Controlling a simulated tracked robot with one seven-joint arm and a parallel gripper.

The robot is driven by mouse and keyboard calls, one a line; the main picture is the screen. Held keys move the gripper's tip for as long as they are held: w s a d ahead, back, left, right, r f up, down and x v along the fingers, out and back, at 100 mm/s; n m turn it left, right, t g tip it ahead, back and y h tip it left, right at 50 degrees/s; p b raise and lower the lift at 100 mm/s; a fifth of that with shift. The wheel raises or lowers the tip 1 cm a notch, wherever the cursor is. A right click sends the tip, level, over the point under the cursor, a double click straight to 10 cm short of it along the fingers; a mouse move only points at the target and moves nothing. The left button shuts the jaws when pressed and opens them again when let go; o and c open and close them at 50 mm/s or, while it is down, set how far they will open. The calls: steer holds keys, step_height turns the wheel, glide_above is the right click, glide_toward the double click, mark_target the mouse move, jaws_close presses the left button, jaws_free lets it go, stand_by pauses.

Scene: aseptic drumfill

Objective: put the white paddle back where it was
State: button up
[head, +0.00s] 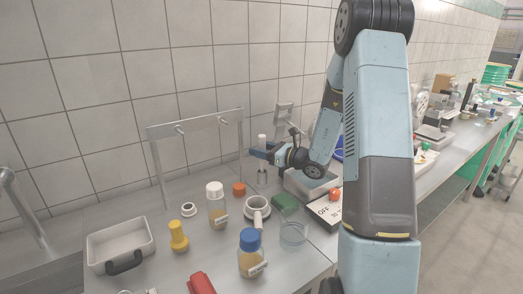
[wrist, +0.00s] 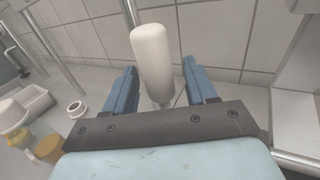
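A white rounded piece, which looks like the white paddle (head: 262,139), stands upright at my gripper. In the wrist view the paddle (wrist: 153,55) shows as a smooth white cylinder with a thin stem below it. The blue fingers of my gripper (head: 262,153) are apart on either side of it, and the wrist view of my gripper (wrist: 160,80) shows gaps between it and both fingers. Below the fingers a grey metal stem runs down towards the bench; its lower end is hard to make out. A metal rail (head: 197,123) with two bare pegs stands behind, to the left.
A white-capped bottle (head: 216,207), an orange cap (head: 239,189), a white strainer-like cup (head: 257,210) and a green block (head: 286,203) stand close below. A blue-capped bottle (head: 251,255), yellow piece (head: 178,236) and grey tray (head: 121,243) are nearer. A tiled wall closes the back.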

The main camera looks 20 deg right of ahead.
steer(key=shift+d+r, duration=0.1)
steer(key=v, duration=1.2)
steer(key=s+a+r+n+g+h, duration=0.1)
steer(key=s+a+r+n+g, duration=0.3)
steer(key=s+a+n+g, duration=0.3)
steer(key=s+a+r+n+g+h, duration=0.2)
steer(key=s+a+r+n+g, duration=0.2)
steer(key=s+a+n, duration=0.4)
steer(key=s+d+r+n+t+h, duration=0.2)
steer(key=s+d+r+n+h, duration=0.1)
steer(key=s+r+n+h, duration=0.1)
steer(key=s+d+r+n+t+h, duration=0.1)
steer(key=s+d+r+n+h, duration=0.2)
steer(key=s+n, duration=0.5)
steer(key=shift+s+d+r+t+h, duration=0.35)
steer(key=shift+s+r+h, duration=0.35)
steer(key=shift+h, duration=0.7)
